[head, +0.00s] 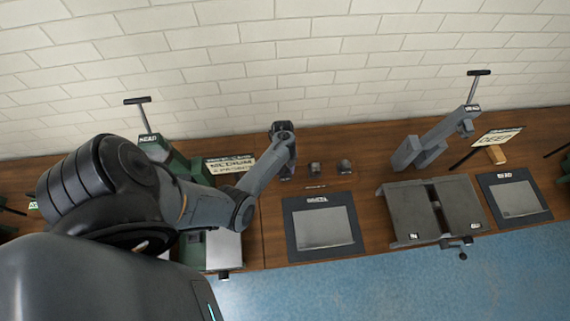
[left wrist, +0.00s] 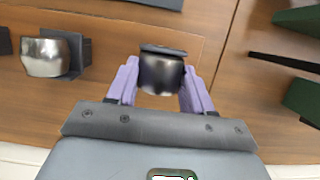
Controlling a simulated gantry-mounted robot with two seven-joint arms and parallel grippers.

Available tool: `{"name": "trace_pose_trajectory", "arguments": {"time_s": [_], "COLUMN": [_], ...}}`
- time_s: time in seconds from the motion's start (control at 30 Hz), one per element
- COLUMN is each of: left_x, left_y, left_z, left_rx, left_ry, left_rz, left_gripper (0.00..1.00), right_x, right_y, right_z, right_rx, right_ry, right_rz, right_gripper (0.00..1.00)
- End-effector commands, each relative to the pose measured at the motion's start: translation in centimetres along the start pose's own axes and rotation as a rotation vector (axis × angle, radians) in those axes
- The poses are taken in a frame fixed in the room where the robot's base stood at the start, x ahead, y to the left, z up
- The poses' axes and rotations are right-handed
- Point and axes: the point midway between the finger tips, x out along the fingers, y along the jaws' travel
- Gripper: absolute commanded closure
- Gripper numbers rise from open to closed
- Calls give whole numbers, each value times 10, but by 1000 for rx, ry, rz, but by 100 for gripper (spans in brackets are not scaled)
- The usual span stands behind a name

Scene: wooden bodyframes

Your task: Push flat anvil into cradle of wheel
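My left gripper (head: 284,174) is low over the wooden bench. In the left wrist view its two purple fingers (left wrist: 160,82) stand on either side of a dark, rounded anvil (left wrist: 161,76) with a flat plate at its far end. Whether the fingers press on it or only flank it, I cannot tell. A shinier anvil (left wrist: 45,57) with a dark plate sits apart to the left. In the head view two small anvils stand right of the gripper, one nearer (head: 315,168) and one farther (head: 344,166). A grey wheel frame (head: 430,140) stands farther right. My right gripper is not in view.
A dark panel with a grey sheet (head: 325,227) lies in front of the anvils. A grey slotted table with a crank (head: 405,215) and another panel (head: 515,198) lie right. Green machinery (head: 180,165) and a sign (head: 231,166) are left. Bare wood separates the anvils from the wheel frame.

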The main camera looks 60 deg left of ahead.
Motion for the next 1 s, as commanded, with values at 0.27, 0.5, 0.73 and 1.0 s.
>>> {"name": "trace_pose_trajectory", "arguments": {"time_s": [0.27,0.5,0.73,1.0], "left_x": [0,-2,-3,-6], "left_y": [0,0,0,0], "left_z": [0,0,1,2], "left_rx": [0,0,0,0], "left_ry": [0,1,0,0], "left_rz": [0,1,1,1], "left_gripper": [87,88,88,100], "right_x": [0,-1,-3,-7], "right_y": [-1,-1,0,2], "right_z": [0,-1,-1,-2], "right_rx": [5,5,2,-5], "right_ry": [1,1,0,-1], "right_rz": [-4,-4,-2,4], "right_gripper": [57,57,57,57]}}
